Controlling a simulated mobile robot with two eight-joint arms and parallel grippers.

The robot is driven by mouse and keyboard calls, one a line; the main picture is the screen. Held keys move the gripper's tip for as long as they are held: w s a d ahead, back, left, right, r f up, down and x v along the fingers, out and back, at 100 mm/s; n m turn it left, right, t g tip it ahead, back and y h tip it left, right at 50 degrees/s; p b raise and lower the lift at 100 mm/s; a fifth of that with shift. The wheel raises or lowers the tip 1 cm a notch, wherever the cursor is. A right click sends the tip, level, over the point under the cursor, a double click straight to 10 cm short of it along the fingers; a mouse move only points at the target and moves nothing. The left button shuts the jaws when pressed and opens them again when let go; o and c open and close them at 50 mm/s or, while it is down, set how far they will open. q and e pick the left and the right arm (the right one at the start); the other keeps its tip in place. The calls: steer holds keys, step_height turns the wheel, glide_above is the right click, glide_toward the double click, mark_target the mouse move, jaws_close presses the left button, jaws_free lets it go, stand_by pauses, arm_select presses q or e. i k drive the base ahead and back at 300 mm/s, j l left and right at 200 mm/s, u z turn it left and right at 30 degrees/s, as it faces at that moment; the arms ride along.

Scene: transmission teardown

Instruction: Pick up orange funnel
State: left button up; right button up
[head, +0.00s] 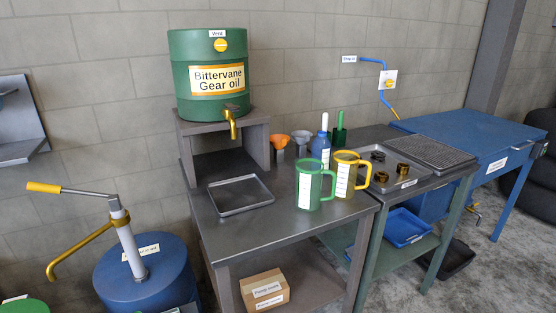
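The orange funnel (279,142) stands at the back of the grey metal workbench (250,234), wide end up. It is just right of the grey stand that bears the green gear oil drum. A grey funnel (301,138) stands close to its right. Neither of my grippers shows in the head view, and nothing is touching the orange funnel.
A green jug (310,184) and a yellow jug (346,174) stand in front and to the right. A shallow tray (240,194) lies at left. The drum's tap (232,123) juts out near the funnel. The bench front is clear.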

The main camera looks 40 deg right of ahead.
mark_target(279, 141)
steer(key=i+z, duration=0.15)
steer(key=z, duration=0.2)
steer(key=i+z, duration=0.3)
steer(key=k+z, duration=0.1)
steer(key=z, duration=0.85)
steer(key=u, duration=1.45)
steer(key=z, duration=1.45)
